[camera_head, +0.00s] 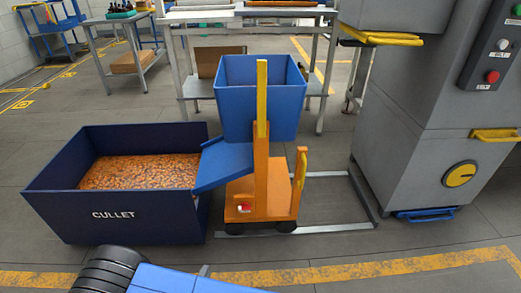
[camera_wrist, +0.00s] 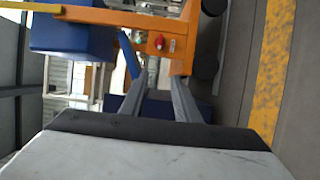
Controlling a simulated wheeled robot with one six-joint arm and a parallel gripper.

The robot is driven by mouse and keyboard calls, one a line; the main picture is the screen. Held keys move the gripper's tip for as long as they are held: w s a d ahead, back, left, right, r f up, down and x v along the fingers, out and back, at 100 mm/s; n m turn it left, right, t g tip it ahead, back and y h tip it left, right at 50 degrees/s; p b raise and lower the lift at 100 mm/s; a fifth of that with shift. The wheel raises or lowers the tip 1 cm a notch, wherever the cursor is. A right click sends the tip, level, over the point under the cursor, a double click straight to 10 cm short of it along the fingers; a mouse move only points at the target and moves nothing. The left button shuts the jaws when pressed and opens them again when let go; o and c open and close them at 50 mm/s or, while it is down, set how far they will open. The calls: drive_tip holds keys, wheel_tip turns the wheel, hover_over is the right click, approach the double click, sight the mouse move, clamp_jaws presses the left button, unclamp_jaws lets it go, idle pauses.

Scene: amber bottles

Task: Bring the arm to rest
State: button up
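In the wrist view my gripper (camera_wrist: 155,84) shows two grey fingers standing apart, with nothing held between them. A dark blue surface lies behind the fingers; I cannot tell for certain what it belongs to. An orange tipping cart (camera_wrist: 180,45) with a red button shows beyond the fingertips, turned in the picture. My gripper is not visible in the head view. There, a blue and black part of my arm shows at the bottom edge, in front of the cullet bin.
The blue cullet bin (camera_head: 150,223), filled with amber pieces, stands left. The orange cart (camera_head: 262,190) carries a blue hopper (camera_head: 262,100) in the middle. A grey machine (camera_head: 420,110) stands right. A yellow floor line (camera_head: 360,269) crosses the front, with clear floor near it.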

drive_tip(key=w+a+r+m+g+y, duration=0.3)
drive_tip(key=w+r+m+g+y, duration=0.25)
drive_tip(key=w+r, duration=1.4)
drive_tip(key=w+d+r+m+g+y, duration=0.1)
drive_tip(key=w+d+r+y, duration=0.15)
drive_tip(key=d+r, duration=0.5)
drive_tip(key=w+d+r+m+g+y, duration=0.15)
drive_tip(key=w+d+r, duration=0.3)
drive_tip(key=r, duration=0.65)
drive_tip(key=s+d+r+m+g, duration=0.1)
drive_tip(key=s+d+r, duration=0.4)
drive_tip(key=d, duration=0.5)
drive_tip(key=s+d+r+m+g, duration=0.1)
drive_tip(key=s+d+r, duration=0.5)
drive_tip(key=d, duration=0.4)
drive_tip(key=s+d+m+g+h, duration=0.2)
drive_tip(key=s+d+m+h, duration=0.1)
drive_tip(key=s+d, duration=1.8)
drive_tip(key=shift+s+d+f+m+h, duration=0.25)
drive_tip(key=shift+s+f+m+h, duration=0.1)
drive_tip(key=shift+s+m, duration=0.3)
